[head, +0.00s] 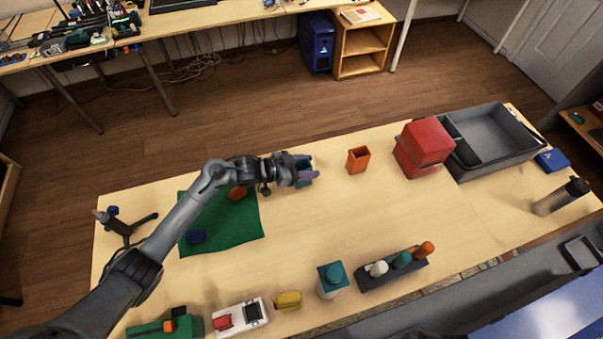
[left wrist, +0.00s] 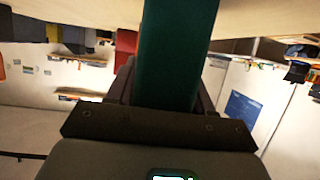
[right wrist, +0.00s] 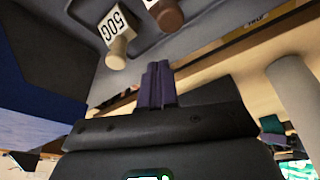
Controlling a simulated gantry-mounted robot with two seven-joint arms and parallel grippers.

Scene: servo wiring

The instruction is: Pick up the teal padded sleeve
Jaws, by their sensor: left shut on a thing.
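The teal padded sleeve (head: 304,167) is at the table's middle, just right of the green mat, between the purple fingertips of my left gripper (head: 306,172). In the left wrist view the teal sleeve (left wrist: 178,55) fills the space between the jaws, which are shut on it. The gripper covers part of it in the head view, and I cannot tell whether it touches the table. My right gripper (right wrist: 157,85) shows only in the right wrist view, its purple fingers together with nothing visible between them.
An orange open box (head: 358,160) stands right of the sleeve, then a red block (head: 424,147) and a grey tray (head: 507,143). The green mat (head: 222,222) lies left. A dark holder (head: 392,270) with coloured pegs and a teal-topped container (head: 332,279) stand at the front edge.

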